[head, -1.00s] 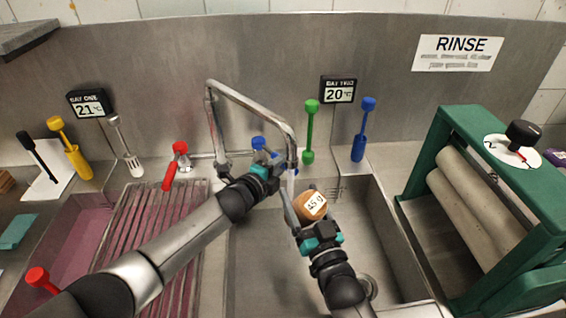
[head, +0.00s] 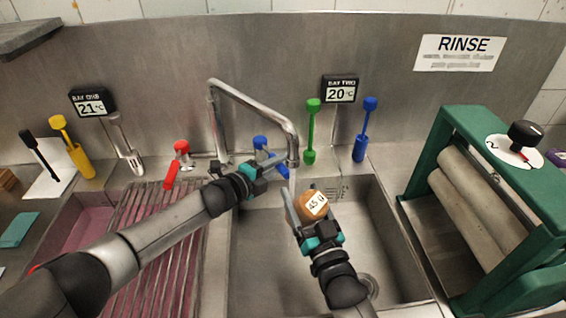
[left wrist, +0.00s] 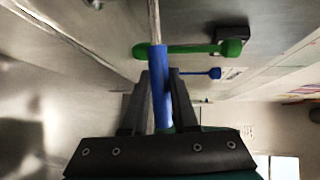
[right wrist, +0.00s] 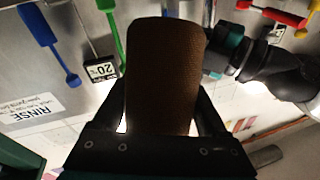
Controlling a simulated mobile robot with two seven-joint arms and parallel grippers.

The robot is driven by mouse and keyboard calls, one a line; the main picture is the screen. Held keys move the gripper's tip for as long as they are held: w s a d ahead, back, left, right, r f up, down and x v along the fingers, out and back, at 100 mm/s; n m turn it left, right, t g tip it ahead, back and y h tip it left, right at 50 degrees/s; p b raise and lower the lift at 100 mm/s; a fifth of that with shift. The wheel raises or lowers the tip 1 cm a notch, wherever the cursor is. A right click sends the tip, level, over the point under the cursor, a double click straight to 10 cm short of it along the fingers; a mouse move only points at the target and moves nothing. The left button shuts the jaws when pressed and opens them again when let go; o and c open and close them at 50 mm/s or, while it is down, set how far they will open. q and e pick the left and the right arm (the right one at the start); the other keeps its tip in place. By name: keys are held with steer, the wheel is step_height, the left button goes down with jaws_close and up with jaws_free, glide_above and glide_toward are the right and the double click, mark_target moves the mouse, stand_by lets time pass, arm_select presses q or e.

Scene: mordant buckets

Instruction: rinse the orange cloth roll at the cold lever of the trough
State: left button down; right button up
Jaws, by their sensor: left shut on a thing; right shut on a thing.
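The orange-brown cloth roll (head: 312,206), with a white tag seeming to read 45 g, is held upright or nearly so in my right gripper (head: 304,218) over the sink basin. It fills the middle of the right wrist view (right wrist: 165,75). The roll is below and slightly right of the spout end (head: 291,160). My left gripper (head: 282,170) is shut on the handle of the blue cold lever (head: 283,172); the handle shows between the fingers in the left wrist view (left wrist: 161,88). I cannot clearly tell whether water runs from the spout.
The red lever (head: 172,172) is left of the spout, above the slatted rack (head: 150,225). Green (head: 312,132) and blue (head: 364,130) long-handled tools stand at the back wall. A green roller wringer (head: 480,130) stands right of the basin. The basin's right part is clear.

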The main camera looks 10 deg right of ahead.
arm_select(q)
steer(key=shift+s+a+r+m+g+h, duration=0.1)
steer(key=shift+s+a+m+g+h, duration=0.05)
steer(key=shift+a+m+g+h, duration=0.55)
steer(key=shift+s+a+m+g+h, duration=0.15)
steer(key=shift+a+m+g+h, duration=0.35)
steer(key=shift+a+m+g, duration=0.35)
steer(key=shift+d, duration=0.1)
steer(key=c, duration=0.7)
jaws_free()
steer(key=shift+s, duration=0.15)
steer(key=v, duration=1.2)
